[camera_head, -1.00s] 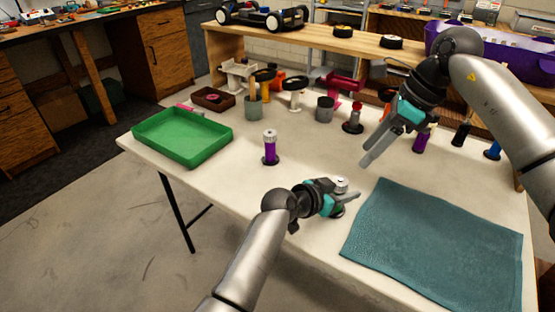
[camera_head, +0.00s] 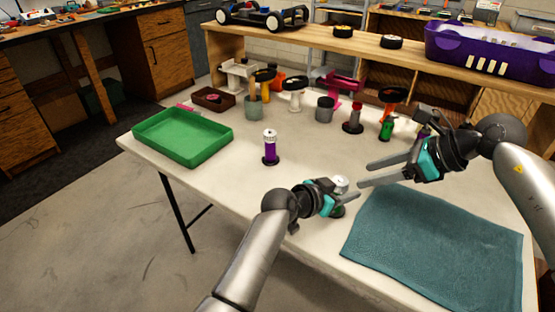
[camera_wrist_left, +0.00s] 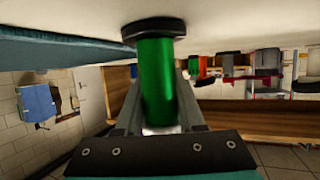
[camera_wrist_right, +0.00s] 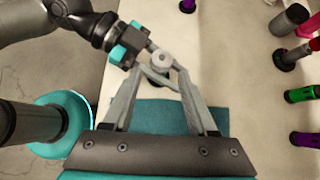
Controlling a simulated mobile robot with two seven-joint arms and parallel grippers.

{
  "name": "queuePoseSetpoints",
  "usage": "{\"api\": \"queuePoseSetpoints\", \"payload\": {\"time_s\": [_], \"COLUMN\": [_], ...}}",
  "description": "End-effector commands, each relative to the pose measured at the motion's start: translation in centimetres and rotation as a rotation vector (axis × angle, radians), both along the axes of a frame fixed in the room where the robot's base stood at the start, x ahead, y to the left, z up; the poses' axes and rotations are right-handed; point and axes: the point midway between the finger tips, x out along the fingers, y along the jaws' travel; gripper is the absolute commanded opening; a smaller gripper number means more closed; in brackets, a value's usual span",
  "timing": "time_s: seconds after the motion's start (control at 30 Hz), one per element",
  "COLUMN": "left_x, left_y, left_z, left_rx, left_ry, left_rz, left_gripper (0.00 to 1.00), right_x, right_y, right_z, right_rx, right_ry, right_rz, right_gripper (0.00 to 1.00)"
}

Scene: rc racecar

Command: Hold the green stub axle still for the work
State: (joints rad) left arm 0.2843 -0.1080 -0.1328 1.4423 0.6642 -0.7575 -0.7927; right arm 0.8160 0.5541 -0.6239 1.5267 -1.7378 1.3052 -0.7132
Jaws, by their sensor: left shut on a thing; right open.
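The green stub axle (camera_wrist_left: 157,85) stands between the fingers of my left gripper (camera_head: 346,197), which is shut on it. Its black flange (camera_wrist_left: 153,28) rests at or near the tabletop. In the head view the gripper hides most of it; its pale cap (camera_head: 340,182) shows above the fingers. The cap also shows in the right wrist view (camera_wrist_right: 161,62). My right gripper (camera_head: 364,174) is open and empty, just right of the cap. In the right wrist view its fingers point toward the cap; I cannot tell whether they touch it.
A teal mat (camera_head: 440,245) lies right of the held axle. A purple stub axle (camera_head: 270,148) stands to the left, beyond it a green tray (camera_head: 183,137). Another green stub axle (camera_head: 386,129) stands near the shelf (camera_head: 300,45). The table's front edge is close.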

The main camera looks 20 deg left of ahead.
Motion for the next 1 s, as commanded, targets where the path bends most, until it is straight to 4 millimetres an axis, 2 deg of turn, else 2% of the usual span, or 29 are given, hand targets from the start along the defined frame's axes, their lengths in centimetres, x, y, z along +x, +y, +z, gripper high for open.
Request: {"api": "queuePoseSetpoints", "payload": {"time_s": [0.47, 1.0], "left_x": [0.0, 0.0], "left_y": [0.0, 0.0], "left_z": [0.1, 0.1], "left_rx": [-0.001, -0.001], "left_ry": [-0.001, -0.001], "left_rz": [0.0, 0.0], "left_gripper": [0.0, 0.0], "right_x": [-2.3, -5.4], "right_y": [-2.3, -5.1], "right_z": [-1.6, -1.1], "right_rx": [0.172, 0.313], "right_ry": [-0.059, -0.142], "right_rz": [-0.152, -0.298], "right_gripper": [0.58, 0.58]}}
